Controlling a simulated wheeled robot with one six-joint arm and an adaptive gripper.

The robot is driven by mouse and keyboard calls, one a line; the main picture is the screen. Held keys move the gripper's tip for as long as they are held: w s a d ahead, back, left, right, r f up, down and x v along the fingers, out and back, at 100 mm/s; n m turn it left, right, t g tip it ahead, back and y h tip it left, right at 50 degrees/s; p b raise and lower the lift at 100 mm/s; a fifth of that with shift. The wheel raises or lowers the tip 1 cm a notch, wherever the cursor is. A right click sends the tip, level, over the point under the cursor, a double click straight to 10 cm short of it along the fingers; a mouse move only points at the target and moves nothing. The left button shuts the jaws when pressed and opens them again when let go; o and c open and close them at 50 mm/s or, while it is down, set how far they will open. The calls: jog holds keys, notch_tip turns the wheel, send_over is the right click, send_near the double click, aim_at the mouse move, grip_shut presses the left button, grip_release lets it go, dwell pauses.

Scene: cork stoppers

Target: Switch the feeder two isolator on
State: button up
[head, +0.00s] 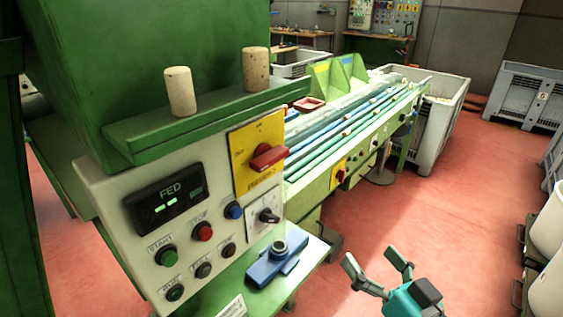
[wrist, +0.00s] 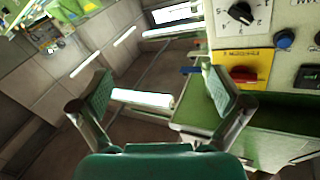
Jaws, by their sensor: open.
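A red rotary handle (head: 268,156) sits on a yellow isolator plate (head: 243,143) at the right end of the grey control panel in the head view. The handle lies roughly level; its lettering is too small to read surely. In the wrist view, which shows the panel upside down, the red handle (wrist: 243,75) and yellow plate (wrist: 228,58) are at the upper right. My gripper (head: 374,262) is open and empty, right of the panel and clear of the handle. Its open fingers also show in the wrist view (wrist: 156,92).
The panel has a display (head: 165,202), several buttons and a black selector (head: 268,216). A blue object (head: 277,262) lies on the green shelf below. Two corks stand on the ledge above. A second yellow plate with a red knob (head: 339,176) is on the conveyor machine.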

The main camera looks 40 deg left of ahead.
jog(key=s+a+r+n+g+y, duration=0.2)
jog(key=a+r+n+g, duration=0.3)
jog(key=r, duration=0.5)
jog(key=n+g, duration=0.3)
jog(key=n, duration=0.1)
send_near(276, 159)
jog(key=a, duration=1.1)
jog(key=shift+w+f, duration=0.15)
jog(key=shift+w, duration=0.25)
jog(key=shift+d, duration=0.1)
jog(key=c, duration=1.2)
